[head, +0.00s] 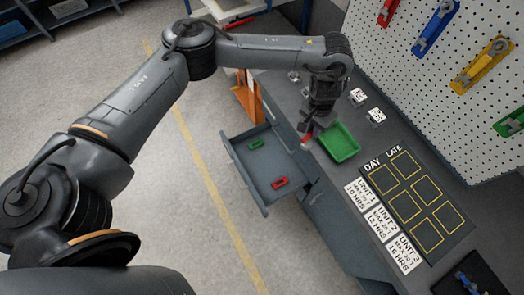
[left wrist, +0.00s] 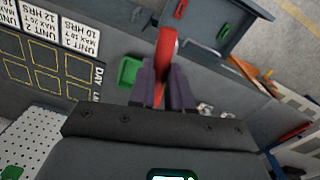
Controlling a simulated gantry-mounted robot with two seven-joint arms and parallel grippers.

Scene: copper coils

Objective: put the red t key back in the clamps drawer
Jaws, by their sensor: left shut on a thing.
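My left gripper (head: 308,130) is shut on the red t key (head: 306,139), held above the workbench edge between the green tray and the open drawer. In the left wrist view the red t key (left wrist: 166,42) sticks up from between the dark fingers of the left gripper (left wrist: 162,78); its lower part is hidden by them. The open drawer (head: 236,168) is grey, below and left of the gripper. A green clamp (head: 256,145) and a red clamp (head: 280,183) lie inside it. The drawer also shows in the left wrist view (left wrist: 226,35). My right gripper is not in view.
A green tray (head: 338,143) stands on the workbench beside the gripper. A day/late board (head: 432,221) and white unit cards (head: 380,222) lie to the right. Coloured clamps hang on the pegboard (head: 405,70). The floor left of the drawer is clear.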

